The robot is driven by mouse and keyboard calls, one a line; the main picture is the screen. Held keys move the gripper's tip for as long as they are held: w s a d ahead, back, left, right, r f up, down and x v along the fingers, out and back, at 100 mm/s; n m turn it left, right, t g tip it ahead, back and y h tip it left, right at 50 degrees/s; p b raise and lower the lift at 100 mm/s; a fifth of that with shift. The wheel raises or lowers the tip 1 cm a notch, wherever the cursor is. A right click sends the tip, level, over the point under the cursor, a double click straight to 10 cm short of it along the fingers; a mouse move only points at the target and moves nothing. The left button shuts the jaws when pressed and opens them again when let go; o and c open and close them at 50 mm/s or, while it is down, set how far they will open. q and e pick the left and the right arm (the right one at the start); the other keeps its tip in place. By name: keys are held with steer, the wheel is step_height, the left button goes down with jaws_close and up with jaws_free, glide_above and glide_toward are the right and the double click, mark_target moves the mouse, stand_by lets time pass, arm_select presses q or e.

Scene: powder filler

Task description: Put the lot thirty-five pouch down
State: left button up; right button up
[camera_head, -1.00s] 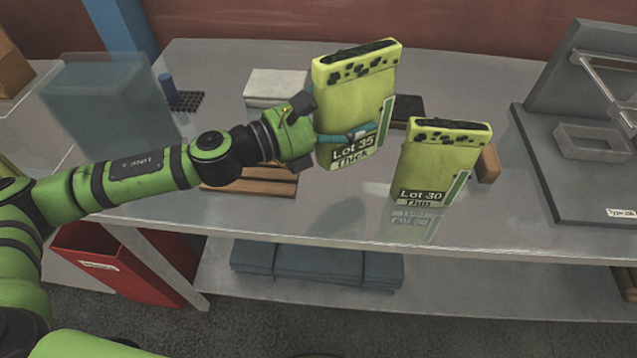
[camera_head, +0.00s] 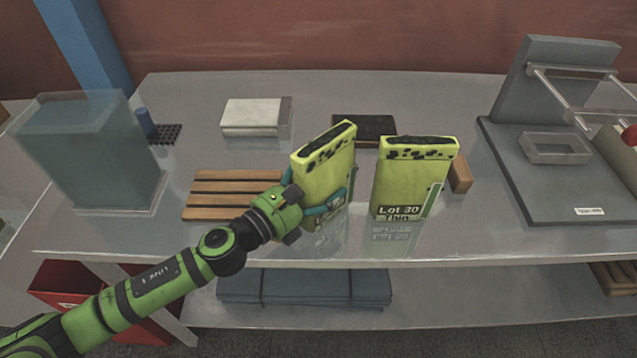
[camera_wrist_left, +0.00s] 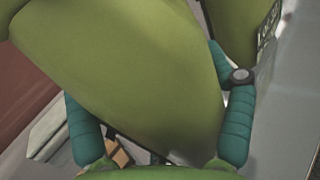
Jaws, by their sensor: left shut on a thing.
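The lot thirty-five pouch (camera_head: 322,172) is yellow-green with a dark-spotted top band. My left gripper (camera_head: 332,201) is shut on it, with teal fingers around its sides. The pouch is turned and leans a little, low at the table's front; I cannot tell whether its base touches the table. In the left wrist view the pouch (camera_wrist_left: 140,70) fills the middle between the fingers, and its label is hidden. The Lot 30 Thin pouch (camera_head: 410,177) stands upright just to the right, apart from it in the head view. My right gripper is not in view.
A wooden slatted rack (camera_head: 222,187), a white block (camera_head: 252,113) and a dark tray (camera_head: 377,126) lie behind. A wooden block (camera_head: 461,174) is by Lot 30. A grey stand (camera_head: 540,190) is at the right.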

arm_select(q)
steer(key=shift+f, duration=0.15)
steer(key=shift+f, duration=0.15)
steer(key=o, duration=1.3)
steer(key=shift+r, duration=0.35)
steer(key=b+v, duration=0.1)
steer(key=v, duration=0.2)
steer(key=b+v, duration=0.1)
steer(key=v, duration=0.3)
steer(key=b+v, duration=0.2)
steer(key=v, duration=0.2)
steer(key=shift+w+f, duration=0.1)
steer(key=shift+f, duration=0.2)
steer(key=shift+s+a+r, duration=0.25)
steer(key=shift+s+a, duration=0.15)
